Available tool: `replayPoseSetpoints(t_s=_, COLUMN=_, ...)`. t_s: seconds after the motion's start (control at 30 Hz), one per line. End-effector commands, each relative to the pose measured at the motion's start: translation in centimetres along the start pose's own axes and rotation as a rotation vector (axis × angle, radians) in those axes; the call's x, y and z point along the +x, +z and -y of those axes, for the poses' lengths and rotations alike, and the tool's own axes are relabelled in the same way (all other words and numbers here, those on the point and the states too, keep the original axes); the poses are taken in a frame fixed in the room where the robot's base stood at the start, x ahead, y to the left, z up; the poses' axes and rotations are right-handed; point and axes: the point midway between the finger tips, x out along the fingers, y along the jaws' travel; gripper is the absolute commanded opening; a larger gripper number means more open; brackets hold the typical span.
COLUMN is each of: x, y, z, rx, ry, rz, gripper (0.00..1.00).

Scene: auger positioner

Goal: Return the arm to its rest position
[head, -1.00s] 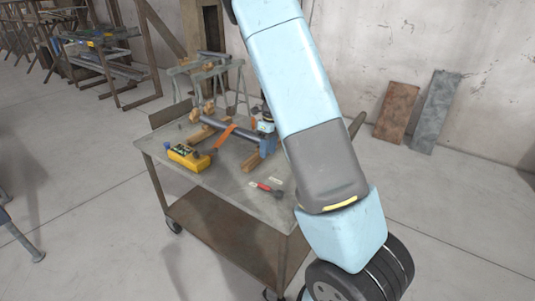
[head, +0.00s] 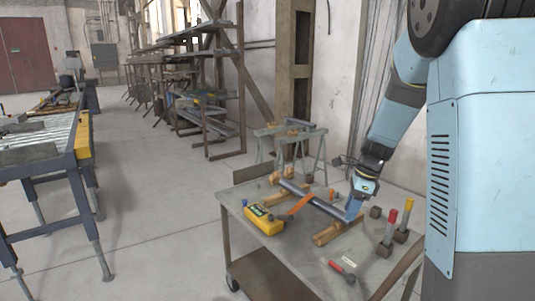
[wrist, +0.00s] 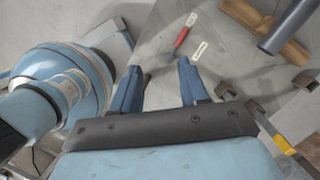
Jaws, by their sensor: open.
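My arm reaches down from the upper right of the head view, and my gripper (head: 354,208) is over the right part of the metal cart (head: 240,238). In the wrist view my gripper (wrist: 157,70) has its two blue fingers spread wide, with nothing between them. A grey tube (head: 318,203) with an orange strap (head: 300,204) lies across wooden blocks on the cart. The tube's end also shows at the upper right of the wrist view (wrist: 287,25). A red-handled tool (head: 337,266) lies flat on the cart and shows beyond the fingers in the wrist view (wrist: 181,38).
A yellow box (head: 263,219) stands at the cart's left. Red-handled (head: 390,225) and yellow-handled (head: 406,220) tools stand upright at its right. A roller conveyor (head: 45,150) is at the far left. Open floor lies between it and the cart.

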Motion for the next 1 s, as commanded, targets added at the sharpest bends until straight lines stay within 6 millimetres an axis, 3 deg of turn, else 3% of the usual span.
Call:
replayPoseSetpoints(t_s=0.1, x=-2.6, y=0.4, z=-2.2, rx=-0.172, ry=-0.036, rz=0.016, gripper=0.44)
replayPoseSetpoints(t_s=0.5, x=-9.4, y=0.8, z=-9.8, rx=-0.762, ry=-0.166, rz=-0.030, gripper=0.44)
replayPoseSetpoints(t_s=1.0, x=-14.6, y=-0.1, z=-19.9, rx=-1.470, ry=-0.292, rz=-0.302, gripper=0.44)
